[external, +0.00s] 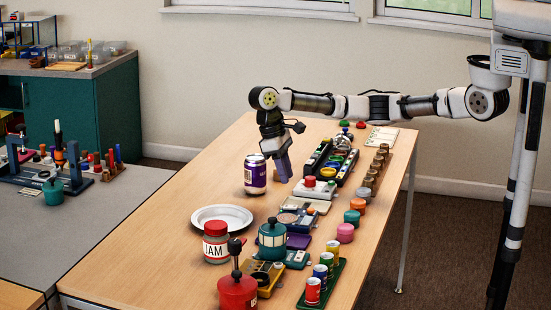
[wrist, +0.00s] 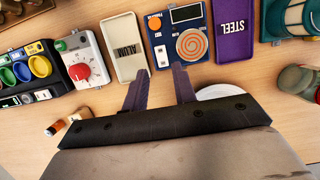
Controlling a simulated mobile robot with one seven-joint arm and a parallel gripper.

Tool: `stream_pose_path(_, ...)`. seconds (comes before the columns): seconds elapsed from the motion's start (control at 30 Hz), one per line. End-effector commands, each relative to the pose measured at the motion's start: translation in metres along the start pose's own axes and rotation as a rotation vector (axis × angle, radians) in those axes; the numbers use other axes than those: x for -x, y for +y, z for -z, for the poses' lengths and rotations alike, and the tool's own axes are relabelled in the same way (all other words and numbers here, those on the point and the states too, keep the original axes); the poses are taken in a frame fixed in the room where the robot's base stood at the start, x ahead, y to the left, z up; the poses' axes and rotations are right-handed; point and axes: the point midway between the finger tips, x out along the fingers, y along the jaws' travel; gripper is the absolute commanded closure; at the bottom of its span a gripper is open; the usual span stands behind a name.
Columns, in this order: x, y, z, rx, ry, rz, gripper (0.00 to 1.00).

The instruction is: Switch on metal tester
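The metal tester is a dark blue box (wrist: 206,60) with a display, an orange round button (wrist: 155,24), small white parts and an orange spiral coil (wrist: 193,45), in the upper middle of the wrist view. In the external view it sits on the table (external: 286,219), small, near the middle of the row of devices. My gripper (wrist: 160,84) is open and empty, its two dark purple fingers apart at the tester's near edge in that picture. In the external view my gripper (external: 284,176) points down above the table, beside the purple can. Whether its fingertips touch anything cannot be told.
A beige ALUM plate (wrist: 124,47) and a purple STEEL plate (wrist: 235,37) flank the tester. A white box with a red knob (wrist: 85,60) lies left. The purple can (external: 255,176), white plate (external: 222,218) and jam jar (external: 216,247) stand on the table's left side.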

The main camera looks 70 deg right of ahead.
Motion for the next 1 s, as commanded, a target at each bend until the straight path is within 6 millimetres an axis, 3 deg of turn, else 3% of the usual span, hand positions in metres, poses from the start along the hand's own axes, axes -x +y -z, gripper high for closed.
stream_pose_path(0.1,0.024,0.001,0.001,-0.002,0.003,-0.003,0.73)
stream_pose_path(0.33,0.051,0.0,0.001,-0.001,0.001,-0.001,0.73)
stream_pose_path(0.93,0.056,0.0,0.0,-0.001,0.0,0.0,0.73)
stream_pose_path(1.0,0.054,-0.011,0.001,0.024,0.02,0.01,0.73)
